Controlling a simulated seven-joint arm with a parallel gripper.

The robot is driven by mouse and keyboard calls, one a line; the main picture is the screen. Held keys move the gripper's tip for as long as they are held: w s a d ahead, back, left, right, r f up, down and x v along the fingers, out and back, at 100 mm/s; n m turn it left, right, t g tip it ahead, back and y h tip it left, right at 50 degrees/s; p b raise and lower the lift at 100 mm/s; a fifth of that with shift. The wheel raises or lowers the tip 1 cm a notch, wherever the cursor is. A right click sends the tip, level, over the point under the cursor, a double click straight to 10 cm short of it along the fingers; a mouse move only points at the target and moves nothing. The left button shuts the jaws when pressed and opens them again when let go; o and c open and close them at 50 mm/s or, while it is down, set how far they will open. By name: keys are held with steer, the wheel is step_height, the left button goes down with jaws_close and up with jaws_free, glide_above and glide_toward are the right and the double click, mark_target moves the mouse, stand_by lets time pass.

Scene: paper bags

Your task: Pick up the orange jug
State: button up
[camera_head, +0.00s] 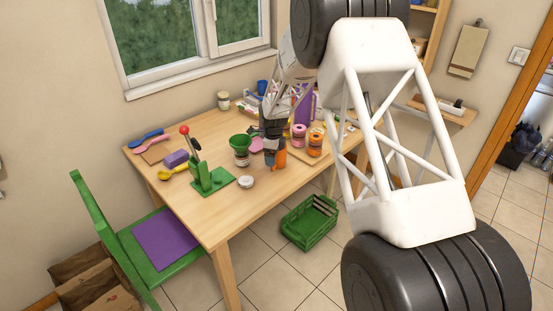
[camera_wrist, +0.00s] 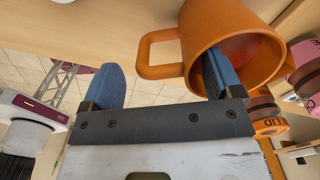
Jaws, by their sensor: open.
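The orange jug (camera_wrist: 200,30) is large in the wrist view, with its open mouth facing me and its square handle (camera_wrist: 145,55) to the left. My gripper (camera_wrist: 160,64) is open. One blue finger overlaps the jug's mouth and seems to reach inside it; the other is left of the handle. The handle lies between the two fingers, with no grip on it visible. In the head view the orange jug (camera_head: 280,160) is a small patch near the table's front edge, partly hidden by my gripper (camera_head: 272,155).
Pink (camera_head: 298,138) and orange (camera_head: 316,142) containers stand right of the jug. A jar with a green funnel (camera_head: 241,141), a white lid (camera_head: 246,182) and a green stand (camera_head: 210,180) are to its left. A green crate (camera_head: 310,222) sits on the floor.

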steer(key=shift+f, duration=1.25)
steer(key=c, duration=1.2)
steer(key=shift+r, duration=0.25)
steer(key=shift+c, duration=0.2)
steer(key=shift+r, duration=0.55)
step_height(320, 180, up, 2)
steer(key=shift+r, duration=0.1)
steer(key=s+d, duration=0.1)
steer(key=s, duration=0.6)
steer(key=s+d+r, duration=0.1)
steer(key=s+d, duration=0.1)
steer(key=s, duration=0.6)
steer(key=shift+s+d+r, duration=0.15)
steer(key=shift+s+d, duration=0.15)
